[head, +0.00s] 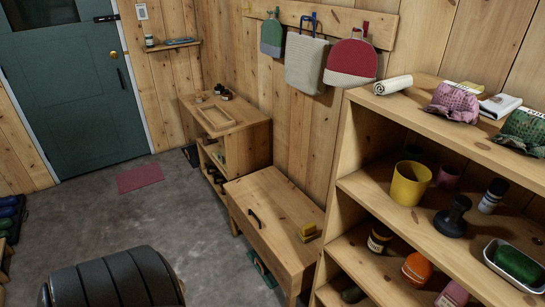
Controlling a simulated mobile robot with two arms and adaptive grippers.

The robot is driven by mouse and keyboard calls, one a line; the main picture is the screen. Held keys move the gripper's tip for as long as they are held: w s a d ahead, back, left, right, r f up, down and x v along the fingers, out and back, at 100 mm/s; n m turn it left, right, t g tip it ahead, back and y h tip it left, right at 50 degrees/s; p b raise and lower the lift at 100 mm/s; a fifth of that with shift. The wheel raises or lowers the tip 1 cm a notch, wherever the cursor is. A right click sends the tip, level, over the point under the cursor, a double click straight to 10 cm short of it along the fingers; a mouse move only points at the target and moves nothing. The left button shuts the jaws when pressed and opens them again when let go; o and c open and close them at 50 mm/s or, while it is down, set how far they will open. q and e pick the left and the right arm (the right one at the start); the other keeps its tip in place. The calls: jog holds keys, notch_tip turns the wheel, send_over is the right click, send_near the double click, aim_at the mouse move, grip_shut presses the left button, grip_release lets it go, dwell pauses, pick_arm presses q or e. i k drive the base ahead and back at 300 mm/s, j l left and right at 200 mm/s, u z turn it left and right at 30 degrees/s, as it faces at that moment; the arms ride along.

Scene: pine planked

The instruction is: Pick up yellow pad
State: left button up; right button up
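A wooden cabinet (242,135) stands behind the chest. Concrete floor (180,215) left of the chest is clear, with a red mat (140,178).

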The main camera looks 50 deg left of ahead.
aim_at(308, 233)
jog(key=u, duration=1.2)
jog(key=j+z, duration=0.1)
jog(key=z, duration=0.65)
jog(key=i+j+z, duration=0.15)
jog(key=j+z, duration=0.25)
jog(key=j, duration=0.25)
jog(key=j+z, duration=0.4)
jog(key=j, duration=0.25)
jog(key=j+z, duration=0.4)
jog(key=j, duration=0.25)
jog(key=k+j, duration=0.1)
jog(key=j, duration=0.45)
jog(key=k+j, duration=0.1)
jog(key=j, duration=0.4)
jog(key=k+j, duration=0.1)
jog(key=j, duration=0.45)
jog(key=i+z, duration=0.05)
